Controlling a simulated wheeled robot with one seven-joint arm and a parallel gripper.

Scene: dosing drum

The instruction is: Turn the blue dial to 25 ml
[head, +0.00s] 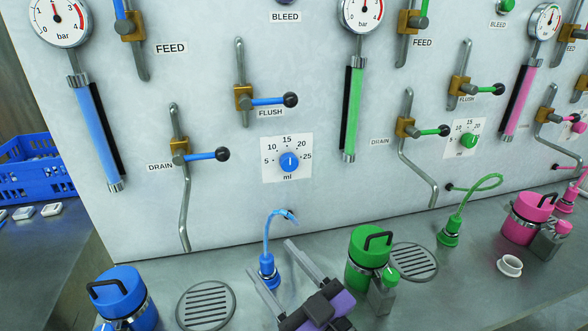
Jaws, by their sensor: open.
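The blue dial (289,162) sits on a white scale plate (270,178) marked 5, 10, 15, 20 and 25 ml on the upright panel. Its short white mark points about straight up, towards 15. My gripper (269,256), with two grey fingers and a purple body, is at the bottom middle, below the dial and apart from it. Its jaws are open and point up towards the panel. A blue hose plug (268,273) shows between the fingers in the picture; I cannot tell its distance from them.
Blue DRAIN (208,155) and FLUSH (275,101) levers stick out left of and above the dial. A blue hose (269,230) rises below it. A blue canister (121,293) and a green canister (361,273) stand on the counter.

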